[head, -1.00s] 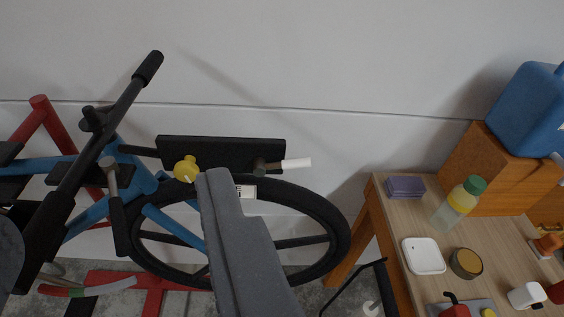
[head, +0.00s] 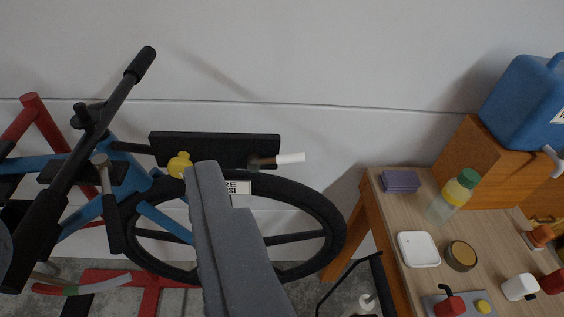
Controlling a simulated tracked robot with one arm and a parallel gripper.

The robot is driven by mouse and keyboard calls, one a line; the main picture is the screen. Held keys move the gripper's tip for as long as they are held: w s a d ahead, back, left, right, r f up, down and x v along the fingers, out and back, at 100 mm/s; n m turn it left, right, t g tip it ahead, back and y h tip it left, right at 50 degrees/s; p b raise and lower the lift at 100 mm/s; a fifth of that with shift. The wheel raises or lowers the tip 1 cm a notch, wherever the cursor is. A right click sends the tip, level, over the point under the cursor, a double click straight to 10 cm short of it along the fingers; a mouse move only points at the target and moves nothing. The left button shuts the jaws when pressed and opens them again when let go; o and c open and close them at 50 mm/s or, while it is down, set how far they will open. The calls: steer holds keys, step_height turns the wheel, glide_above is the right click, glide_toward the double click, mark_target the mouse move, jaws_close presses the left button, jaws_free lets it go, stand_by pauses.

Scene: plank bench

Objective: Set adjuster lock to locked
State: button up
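A black bar-shaped plate (head: 215,149) sits above the bicycle's wheel, against the pale wall. A yellow knob (head: 179,165) is at its lower left. A short lever with a white end (head: 290,158) sticks out at its right. I cannot tell which of these is the adjuster lock, or its setting. My gripper (head: 206,168) is the grey stepped shape rising from the bottom edge. Its tip appears just right of the yellow knob, overlapping the plate's lower edge; contact cannot be told. Only one solid outline shows, so its opening is hidden. A white label (head: 238,187) is partly hidden behind it.
A blue bicycle frame (head: 88,213) and black handlebar (head: 90,140) fill the left, with the wheel (head: 335,235) behind my gripper. A wooden bench (head: 393,211) at right holds a bottle (head: 455,196), a blue canister (head: 522,100) and small items. Bare wall is above.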

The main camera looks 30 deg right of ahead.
steer(key=c, duration=0.3)
steer(key=shift+w+a+f, duration=0.1)
steer(key=shift+w+f, duration=0.15)
steer(key=shift+c, duration=0.4)
steer(key=w+a+f+n+h, duration=0.1)
steer(key=w+a+f+n, duration=0.15)
steer(key=w+f, duration=0.5)
steer(key=n+t+h+b, duration=0.3)
steer(key=n+h, duration=0.4)
steer(key=n, duration=0.6)
glide_toward(294, 154)
steer(key=shift+n+t, duration=0.25)
steer(key=shift+t, duration=0.05)
steer(key=shift+f+p+x, duration=0.25)
steer(key=shift+p+x, duration=1.4)
steer(key=shift+p, duration=0.45)
steer(key=shift+f+p+x, duration=0.2)
steer(key=shift+p+x, duration=1.45)
steer(key=shift+p, duration=0.45)
steer(key=shift+f+p+x, duration=0.25)
steer(key=shift+p+x, duration=1.4)
steer(key=shift+p, duration=0.45)
